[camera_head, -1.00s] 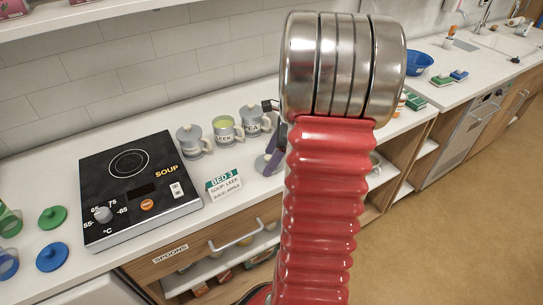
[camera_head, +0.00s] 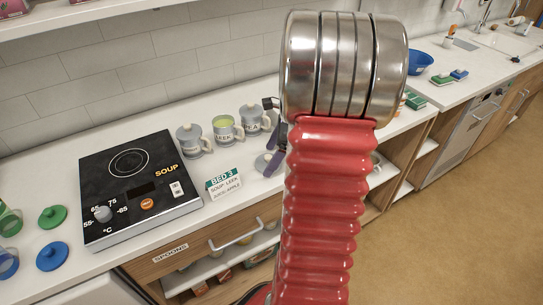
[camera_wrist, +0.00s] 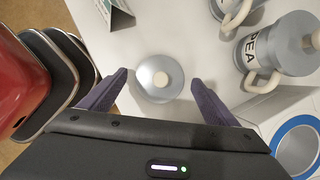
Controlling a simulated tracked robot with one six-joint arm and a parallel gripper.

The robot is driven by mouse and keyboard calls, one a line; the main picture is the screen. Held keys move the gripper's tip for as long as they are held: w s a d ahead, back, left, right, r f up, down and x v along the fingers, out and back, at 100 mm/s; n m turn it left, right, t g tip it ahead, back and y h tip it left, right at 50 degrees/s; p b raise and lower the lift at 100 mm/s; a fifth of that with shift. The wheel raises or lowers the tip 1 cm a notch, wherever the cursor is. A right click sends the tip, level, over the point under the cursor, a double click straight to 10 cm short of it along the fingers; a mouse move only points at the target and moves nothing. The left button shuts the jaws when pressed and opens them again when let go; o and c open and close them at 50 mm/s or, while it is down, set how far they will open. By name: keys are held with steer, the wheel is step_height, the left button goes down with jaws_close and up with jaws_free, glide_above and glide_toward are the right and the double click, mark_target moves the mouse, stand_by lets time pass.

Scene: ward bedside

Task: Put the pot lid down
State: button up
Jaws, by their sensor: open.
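The pot lid (camera_wrist: 160,79), a grey disc with a pale round knob, lies knob up on the white counter. Its edge also shows in the head view (camera_head: 261,163), left of my arm. My gripper (camera_wrist: 158,82) is open above it, with one dark purple finger on each side and gaps between fingers and lid. The leek pot (camera_head: 228,131) stands uncovered with green soup showing. The pea pot (camera_head: 255,119) beside it wears a grey lid. My arm hides part of the counter in the head view.
Another lidded grey pot (camera_head: 192,141) stands left of the leek pot. A bed card (camera_head: 223,184) stands near the counter's front edge. A black hotplate (camera_head: 135,190) is at left, with green (camera_head: 52,216) and blue (camera_head: 52,256) lids beyond it.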

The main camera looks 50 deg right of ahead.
steer(key=v, duration=1.1)
steer(key=shift+s+r, duration=0.15)
steer(key=shift+r, duration=0.1)
stand_by(0.3)
steer(key=w+a+r+n+h, duration=0.1)
steer(key=w+a+r+n, duration=0.2)
steer(key=a+n, duration=0.5)
steer(key=s+a+n+t+h, duration=0.1)
steer(key=s+a+n, duration=0.3)
steer(key=a+n, duration=0.6)
steer(key=s+a+n+t, duration=0.1)
steer(key=s+a+n, duration=0.2)
steer(key=a+n, duration=0.7)
steer(key=a, duration=0.8)
steer(key=shift+s+r+h, duration=0.2)
steer(key=shift+s+h, duration=0.2)
